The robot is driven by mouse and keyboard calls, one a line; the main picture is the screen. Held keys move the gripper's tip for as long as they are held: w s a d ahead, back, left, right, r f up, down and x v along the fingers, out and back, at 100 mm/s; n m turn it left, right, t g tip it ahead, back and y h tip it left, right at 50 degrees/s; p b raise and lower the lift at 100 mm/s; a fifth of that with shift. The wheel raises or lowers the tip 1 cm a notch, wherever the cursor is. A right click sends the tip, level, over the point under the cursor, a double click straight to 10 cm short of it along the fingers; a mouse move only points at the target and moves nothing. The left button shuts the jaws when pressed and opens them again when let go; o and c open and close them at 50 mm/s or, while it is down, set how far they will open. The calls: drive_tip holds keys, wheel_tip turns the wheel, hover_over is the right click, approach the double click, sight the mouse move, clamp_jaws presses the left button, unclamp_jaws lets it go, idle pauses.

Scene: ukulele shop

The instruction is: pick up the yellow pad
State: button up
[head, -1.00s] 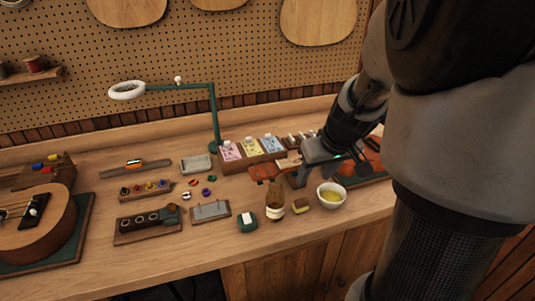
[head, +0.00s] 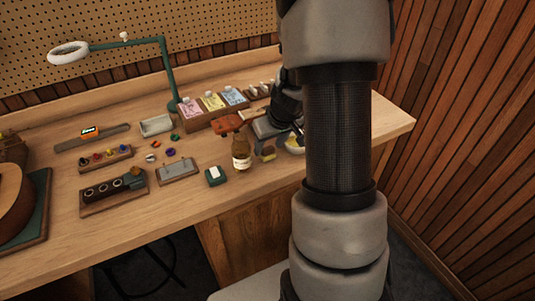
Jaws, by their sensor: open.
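A small pad with yellow and brown sides (head: 267,154) lies on the workbench in the head view, between a brown bottle and a bowl. It is small in the picture and its details are hard to make out. My gripper (head: 277,143) is open, pointing down just behind and above the pad. I cannot tell the exact gap between them. Nothing shows between the fingers. My arm hides part of the gripper's right side.
The brown bottle (head: 241,153) stands close left of the pad. A white bowl with yellow contents (head: 294,145) is close right, partly hidden by my arm. Coloured packets (head: 213,101) stand behind. The bench's right end (head: 395,122) looks bare.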

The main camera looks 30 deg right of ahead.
sight(268, 148)
drive_tip(key=shift+x, duration=1.45)
drive_tip(key=c, duration=0.8)
wheel_tip(268, 148, up, 10)
drive_tip(key=shift+r+p, duration=0.1)
drive_tip(key=shift+p, duration=0.95)
